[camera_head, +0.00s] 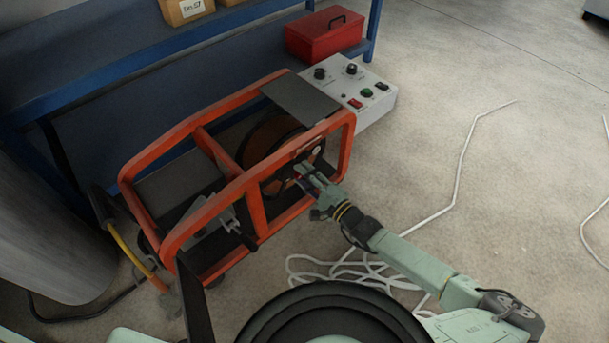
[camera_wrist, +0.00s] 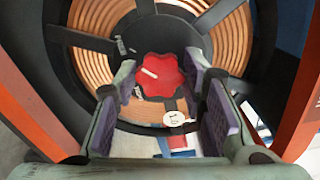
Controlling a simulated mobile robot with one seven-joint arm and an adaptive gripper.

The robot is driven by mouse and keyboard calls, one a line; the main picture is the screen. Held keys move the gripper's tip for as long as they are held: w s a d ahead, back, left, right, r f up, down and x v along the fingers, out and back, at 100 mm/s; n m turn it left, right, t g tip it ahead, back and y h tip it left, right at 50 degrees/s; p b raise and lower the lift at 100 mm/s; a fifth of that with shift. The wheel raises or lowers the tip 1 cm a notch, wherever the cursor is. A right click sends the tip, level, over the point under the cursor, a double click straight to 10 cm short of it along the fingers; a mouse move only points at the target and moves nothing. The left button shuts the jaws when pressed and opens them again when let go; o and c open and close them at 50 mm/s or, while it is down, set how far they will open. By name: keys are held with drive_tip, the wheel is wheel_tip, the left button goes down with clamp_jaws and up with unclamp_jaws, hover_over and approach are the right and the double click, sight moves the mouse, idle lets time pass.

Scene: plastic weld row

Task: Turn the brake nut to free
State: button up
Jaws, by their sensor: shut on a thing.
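The brake nut (camera_wrist: 160,75) is a red lobed knob with a white line across it, at the hub of a spool in the wrist view. The spool (camera_wrist: 95,35) has copper-coloured windings and black spokes. It shows in the head view (camera_head: 268,140) inside an orange frame. My gripper (camera_wrist: 163,88) is shut on the brake nut, with one purple-padded finger on each side. In the head view my gripper (camera_head: 308,178) reaches in at the frame's right side, and the nut is hidden there. A round white tag (camera_wrist: 174,118) and a plate with blue and red marks (camera_wrist: 180,147) are below the nut.
Orange frame bars (camera_head: 255,205) stand close around the spool. A grey control box (camera_head: 375,95) with knobs and buttons is at the frame's far end. A red toolbox (camera_head: 322,38) is on the blue rack behind. White cord (camera_head: 340,270) lies loose on the floor; the right floor is mostly clear.

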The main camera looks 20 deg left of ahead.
drive_tip(key=shift+n, duration=0.3)
drive_tip(key=o, duration=1.1)
drive_tip(key=v, duration=1.2)
